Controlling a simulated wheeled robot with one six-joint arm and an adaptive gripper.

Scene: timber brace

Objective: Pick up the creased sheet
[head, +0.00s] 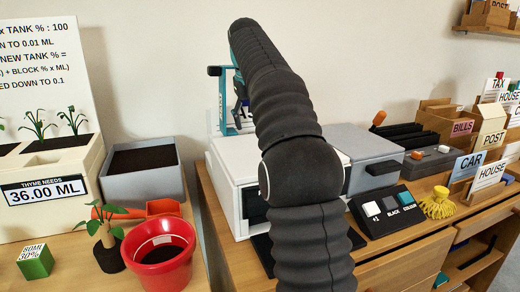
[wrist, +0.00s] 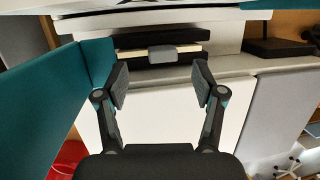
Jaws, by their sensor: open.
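I cannot make out a creased sheet for certain. In the wrist view a thin cream strip (wrist: 185,50) lies in a dark slot of the white machine (wrist: 165,105), with a small grey block (wrist: 161,55) at its middle. I cannot tell whether the strip is the sheet. My gripper (wrist: 160,76) is open and empty in front of this slot, one finger on each side of the grey block. In the head view the white machine (head: 222,178) stands on the wooden desk, and my dark arm hides much of it.
A grey box (head: 362,150) and a button panel (head: 388,212) stand right of the machine. Card holders with signs (head: 487,175) are farther right. On the left are a red pot (head: 160,252), a grey planter (head: 118,185) and a green block (head: 35,262).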

